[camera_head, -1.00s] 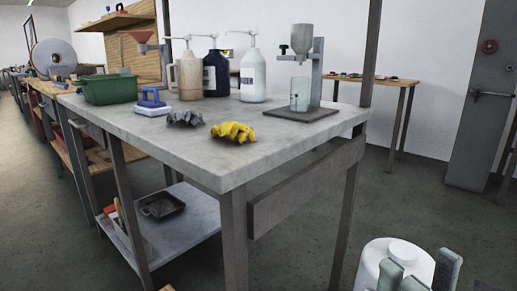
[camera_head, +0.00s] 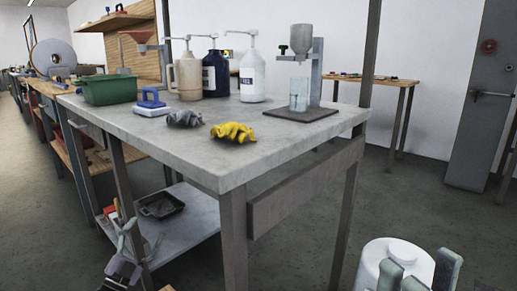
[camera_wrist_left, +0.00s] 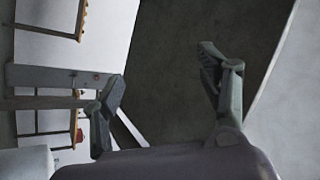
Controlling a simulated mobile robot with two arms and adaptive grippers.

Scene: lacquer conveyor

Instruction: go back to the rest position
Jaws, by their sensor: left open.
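My left gripper (camera_head: 140,234) is at the lower left of the head view, low in front of the workbench (camera_head: 240,163) and its lower shelf. Its two fingers are spread with nothing between them. The left wrist view also shows the open fingers (camera_wrist_left: 162,72), with bare floor behind the gap. My right gripper (camera_head: 419,266) is at the bottom right of the head view, in front of the bench over the floor. Its fingers stand apart and I see nothing held; its lower part is cut off by the picture edge.
The bench holds yellow gloves (camera_head: 233,132), grey gloves (camera_head: 184,118), a green bin (camera_head: 108,89), pump bottles and a dispenser stand with a glass beaker (camera_head: 299,95). A black tray (camera_head: 161,206) lies on the lower shelf.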

